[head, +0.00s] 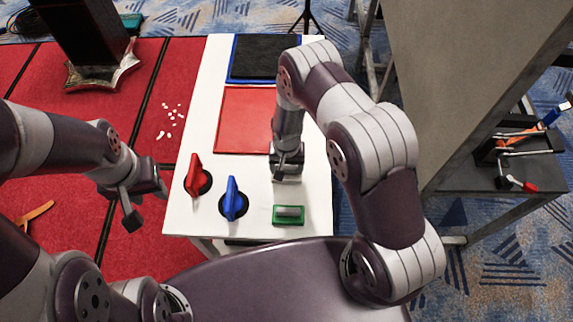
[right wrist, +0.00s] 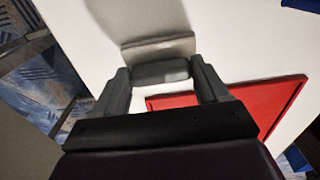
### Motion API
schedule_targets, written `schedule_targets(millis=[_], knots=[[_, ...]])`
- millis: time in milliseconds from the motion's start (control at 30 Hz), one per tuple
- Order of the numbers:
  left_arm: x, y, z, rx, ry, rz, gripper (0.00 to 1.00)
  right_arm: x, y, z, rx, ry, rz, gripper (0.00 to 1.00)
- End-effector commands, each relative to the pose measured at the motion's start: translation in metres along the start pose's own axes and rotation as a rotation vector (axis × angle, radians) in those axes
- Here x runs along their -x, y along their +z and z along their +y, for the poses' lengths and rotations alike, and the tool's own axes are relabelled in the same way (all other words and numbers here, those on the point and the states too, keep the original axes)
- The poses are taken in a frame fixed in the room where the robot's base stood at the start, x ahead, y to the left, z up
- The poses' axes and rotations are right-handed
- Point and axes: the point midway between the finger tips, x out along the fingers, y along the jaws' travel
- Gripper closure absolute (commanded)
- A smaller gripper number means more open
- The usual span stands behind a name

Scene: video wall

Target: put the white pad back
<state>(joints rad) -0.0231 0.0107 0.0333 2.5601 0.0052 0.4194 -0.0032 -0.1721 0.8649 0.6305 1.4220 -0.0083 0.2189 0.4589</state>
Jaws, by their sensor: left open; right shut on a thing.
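The white pad (right wrist: 157,47) shows in the right wrist view as a pale plate with a grey handle (right wrist: 161,72) between the fingers. My right gripper (head: 287,163) is shut on this handle, over the white table (head: 233,165), right of the red tray's lower corner. In the head view the gripper hides most of the pad. I cannot tell whether the pad touches the table. A green pad (head: 289,221) with a grey handle lies just in front of it. My left gripper (head: 131,207) is open and empty, left of the table, over the red floor.
A red tray (head: 243,120) and a blue-rimmed black tray (head: 265,58) lie further back. A red knob (head: 196,177) and a blue knob (head: 232,200) stand at the front left. A grey panel (head: 465,80) rises right of the table.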

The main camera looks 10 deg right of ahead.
Motion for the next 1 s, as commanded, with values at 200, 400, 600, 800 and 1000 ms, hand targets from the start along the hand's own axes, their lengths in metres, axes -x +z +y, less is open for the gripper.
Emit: schedule_targets(millis=[200, 400, 600, 800, 1000], knots=[[0.003, 0.000, 0.000, 0.000, 0.000, 0.000, 0.57, -0.010, -0.001, -0.001, 0.000, -0.001, 0.002, 0.65], [0.002, 0.000, 0.000, 0.000, 0.000, 0.000, 0.57, -0.010, 0.000, -0.001, 0.000, -0.001, 0.002, 0.04], [0.002, 0.000, 0.000, 0.000, 0.000, 0.000, 0.57, -0.010, 0.000, -0.001, -0.001, -0.001, 0.002, 0.01], [0.001, 0.000, 0.000, 0.000, 0.000, 0.000, 0.57, -0.002, -0.001, -0.001, -0.001, -0.002, 0.004, 0.01], [-0.005, 0.001, 0.000, 0.000, 0.000, 0.000, 0.57, 0.040, -0.002, -0.001, -0.001, -0.003, 0.006, 0.01]])
